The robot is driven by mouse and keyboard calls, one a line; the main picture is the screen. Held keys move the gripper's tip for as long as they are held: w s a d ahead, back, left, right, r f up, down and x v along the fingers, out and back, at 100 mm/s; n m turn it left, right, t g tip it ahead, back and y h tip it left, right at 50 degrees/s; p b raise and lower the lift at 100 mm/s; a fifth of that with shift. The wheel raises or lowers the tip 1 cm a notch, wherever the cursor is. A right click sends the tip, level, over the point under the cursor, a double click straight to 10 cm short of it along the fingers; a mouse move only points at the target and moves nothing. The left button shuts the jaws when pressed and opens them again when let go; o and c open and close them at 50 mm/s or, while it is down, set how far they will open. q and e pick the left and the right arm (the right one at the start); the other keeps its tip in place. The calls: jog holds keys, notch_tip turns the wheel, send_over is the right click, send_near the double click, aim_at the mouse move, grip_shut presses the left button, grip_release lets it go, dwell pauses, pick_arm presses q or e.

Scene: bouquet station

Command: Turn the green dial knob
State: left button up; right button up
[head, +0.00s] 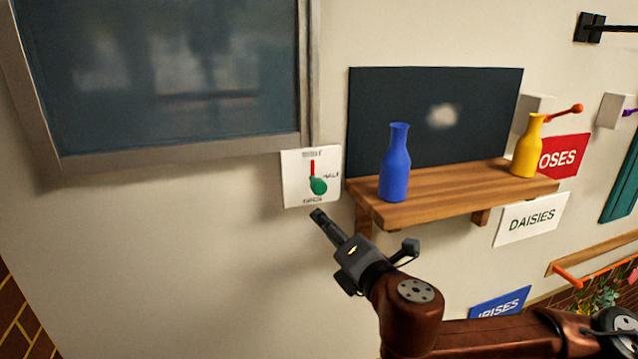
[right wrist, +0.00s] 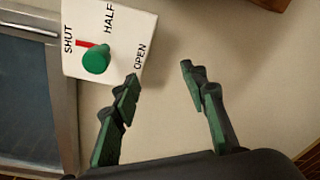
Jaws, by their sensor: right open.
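The green dial knob (head: 318,186) sits on a white plate (head: 293,184) on the wall, left of the wooden shelf. In the right wrist view the knob (right wrist: 96,60) is at the upper left, on the plate (right wrist: 125,15) marked SHUT, HALF and OPEN. A red pointer (right wrist: 84,44) beside the knob points toward SHUT. My right gripper (head: 318,213) is just below the plate in the head view. In the wrist view its two fingers (right wrist: 160,70) are spread and empty, and the knob lies left of them, apart. My left gripper is not in view.
A wooden shelf (head: 450,197) right of the plate holds a blue bottle (head: 395,165) and a yellow bottle (head: 526,150). A framed window (head: 160,80) is at the upper left. The wall (head: 200,260) below the window is bare. Signs (head: 531,219) hang at the right.

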aim_at(322, 188)
jog(key=s+d+r+n+t, duration=0.15)
jog(key=s+r, duration=0.25)
jog(key=r, duration=0.4)
jog(key=shift+n, duration=0.35)
jog(key=p+x, duration=0.3)
jog(key=x, duration=0.4)
jog(key=shift+a, duration=0.15)
jog(key=shift+w+a+f, duration=0.1)
jog(key=shift+w+a, duration=0.15)
jog(key=shift+w, duration=0.3)
jog(key=shift+c, duration=0.4)
grip_shut()
